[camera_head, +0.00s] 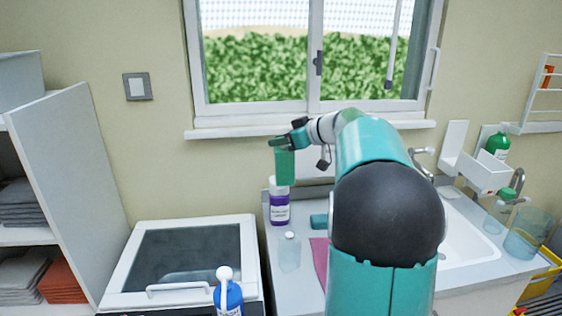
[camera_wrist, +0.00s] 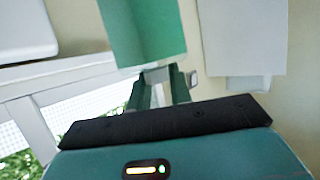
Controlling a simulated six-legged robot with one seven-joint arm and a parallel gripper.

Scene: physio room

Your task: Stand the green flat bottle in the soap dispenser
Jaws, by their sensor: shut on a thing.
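My gripper (camera_head: 285,141) is shut on the green flat bottle (camera_head: 285,166) near its upper end. The bottle hangs roughly upright in front of the wall, just above a purple-labelled bottle (camera_head: 279,208). In the wrist view the green flat bottle (camera_wrist: 143,30) extends away from the fingers of my gripper (camera_wrist: 160,88). A white wall-mounted holder (camera_head: 480,174), which looks like the soap dispenser, is at the right beyond my arm. A green round bottle (camera_head: 498,146) stands in its right part. The left part, by the tall white back plate (camera_head: 454,143), looks empty.
A clear bottle (camera_head: 289,252) and a pink cloth (camera_head: 319,260) are on the counter. The sink (camera_head: 470,232) and a clear tub (camera_head: 525,236) are at the right. A blue bottle (camera_head: 229,298) stands in front of a lidded white unit (camera_head: 125,268). The windowsill (camera_head: 235,130) is behind my arm.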

